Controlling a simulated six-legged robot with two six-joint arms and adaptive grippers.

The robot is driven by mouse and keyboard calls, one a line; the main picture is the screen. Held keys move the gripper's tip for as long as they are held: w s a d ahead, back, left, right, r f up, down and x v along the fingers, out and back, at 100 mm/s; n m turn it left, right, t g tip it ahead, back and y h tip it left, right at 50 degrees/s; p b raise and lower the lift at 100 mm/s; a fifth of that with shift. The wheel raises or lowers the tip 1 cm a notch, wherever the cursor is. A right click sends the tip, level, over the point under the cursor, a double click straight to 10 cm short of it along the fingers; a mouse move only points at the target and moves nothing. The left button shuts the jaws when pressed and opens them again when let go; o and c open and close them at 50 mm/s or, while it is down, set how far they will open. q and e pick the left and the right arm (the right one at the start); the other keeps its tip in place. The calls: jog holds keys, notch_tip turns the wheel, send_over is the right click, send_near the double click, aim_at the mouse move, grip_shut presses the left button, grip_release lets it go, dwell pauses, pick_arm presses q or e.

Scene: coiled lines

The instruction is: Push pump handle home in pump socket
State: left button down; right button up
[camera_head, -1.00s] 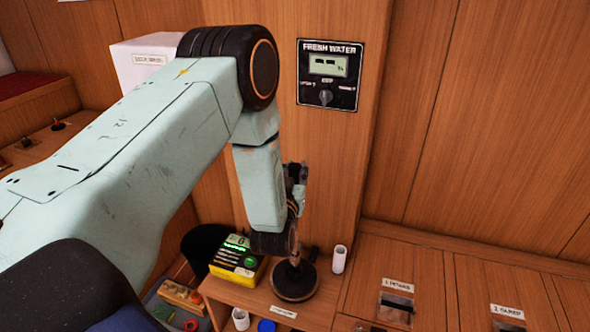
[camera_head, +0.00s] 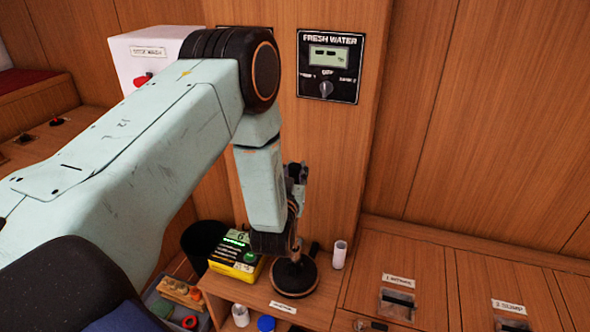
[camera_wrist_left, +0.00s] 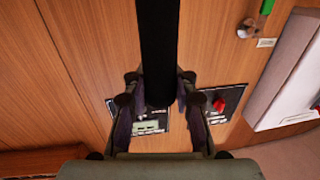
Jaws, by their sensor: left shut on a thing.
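My left gripper (camera_head: 296,174) is at the end of the pale green arm, in front of the wooden wall panel and above the pump socket. In the left wrist view its two fingers (camera_wrist_left: 158,97) are closed on the pump handle (camera_wrist_left: 158,45), a straight black bar running from the top edge down between them. The pump socket (camera_head: 292,283) is a round black base on the wooden ledge, directly below the gripper. The arm and gripper hide much of the handle in the head view. I cannot tell how deep its lower end sits. My right gripper is out of view.
A yellow-and-black box (camera_head: 235,262) with green lights stands left of the socket. A white cylinder (camera_head: 339,254) stands close on its right. A blue cap (camera_head: 266,324) is in front. The FRESH WATER panel (camera_head: 330,67) is on the wall behind. A white box (camera_head: 147,57) is at upper left.

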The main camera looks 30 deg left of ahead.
pick_arm(q)
jog(key=shift+f+b, duration=0.55)
jog(key=shift+f, duration=0.15)
jog(key=c, duration=1)
grip_release()
jog(key=shift+o, duration=0.4)
jog(key=o, duration=0.3)
jog(key=shift+r+p, duration=3.15)
jog(key=shift+r, duration=0.4)
